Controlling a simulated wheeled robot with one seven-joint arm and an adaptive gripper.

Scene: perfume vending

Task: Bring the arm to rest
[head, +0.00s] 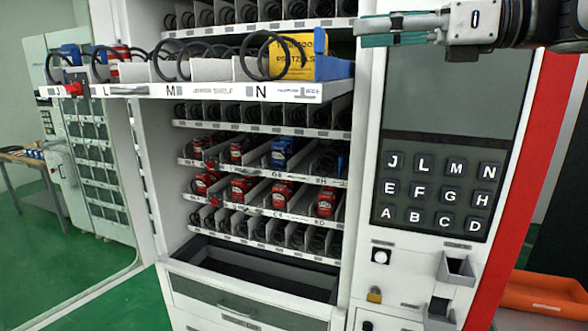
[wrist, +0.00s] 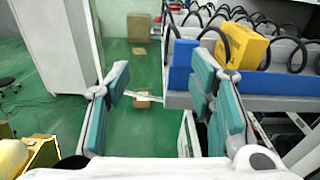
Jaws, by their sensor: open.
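My gripper (head: 392,30) is at the upper right in the head view, in front of the vending machine's dark upper panel, with its fingers pointing left. In the wrist view the two teal-padded fingers (wrist: 165,105) stand wide apart with nothing between them. A yellow box (head: 299,57) stands in lane N of the pulled-out shelf (head: 215,92), left of my gripper and apart from it. The yellow box (wrist: 244,55) also shows in the wrist view, beyond the right finger, with a blue part (wrist: 181,64) in front of it.
The vending machine's lower shelves hold red boxes (head: 283,192) and a blue box (head: 283,152) among black coils. A lettered keypad (head: 436,192) is below my gripper. An orange tray (head: 545,292) is at lower right.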

